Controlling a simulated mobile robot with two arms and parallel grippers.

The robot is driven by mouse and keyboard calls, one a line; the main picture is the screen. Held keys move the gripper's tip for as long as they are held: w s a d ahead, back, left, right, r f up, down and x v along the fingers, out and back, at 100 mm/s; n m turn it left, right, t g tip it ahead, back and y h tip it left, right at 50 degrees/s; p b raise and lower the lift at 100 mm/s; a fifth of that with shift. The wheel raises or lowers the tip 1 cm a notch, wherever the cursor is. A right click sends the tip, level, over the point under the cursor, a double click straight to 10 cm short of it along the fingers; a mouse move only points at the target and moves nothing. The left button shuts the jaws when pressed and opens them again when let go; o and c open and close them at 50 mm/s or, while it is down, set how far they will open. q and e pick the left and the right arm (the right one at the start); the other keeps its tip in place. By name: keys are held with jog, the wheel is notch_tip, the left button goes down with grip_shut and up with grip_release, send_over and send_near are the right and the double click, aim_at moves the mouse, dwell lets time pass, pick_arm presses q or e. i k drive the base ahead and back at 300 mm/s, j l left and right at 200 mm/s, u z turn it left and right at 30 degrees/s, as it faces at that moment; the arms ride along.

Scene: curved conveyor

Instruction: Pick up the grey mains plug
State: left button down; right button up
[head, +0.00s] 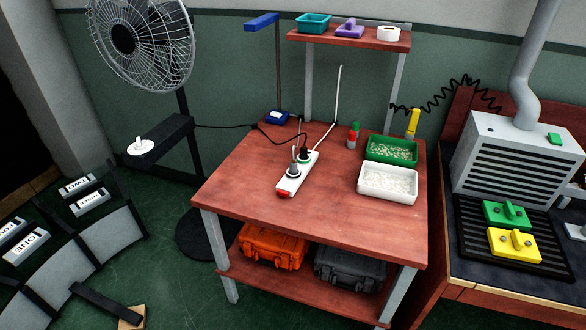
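The grey mains plug (293,170) appears to sit in the white power strip (287,185) on the red-brown workbench (240,190). It stands near the middle of the strip, with a thin cord rising from it. A black plug (304,153) sits farther back in the same strip, close to the grey one. The strip has a red part (284,195) at its near end. Neither of my grippers shows in the head view.
A green tray (390,160) and a white tray (388,196) of small parts stand right of the strip. A fan (140,40) stands at the left. A raised shelf (350,38) is behind. The bench front is clear. A curved conveyor (80,250) is lower left.

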aim_at(293, 170)
jog(key=i+j+z, duration=0.15)
jog(key=i+j, duration=0.15)
jog(key=i+j+z, duration=0.2)
jog(key=j, duration=0.3)
jog(key=i+j+z, duration=0.15)
jog(key=i+j, duration=0.2)
jog(key=j, duration=0.15)
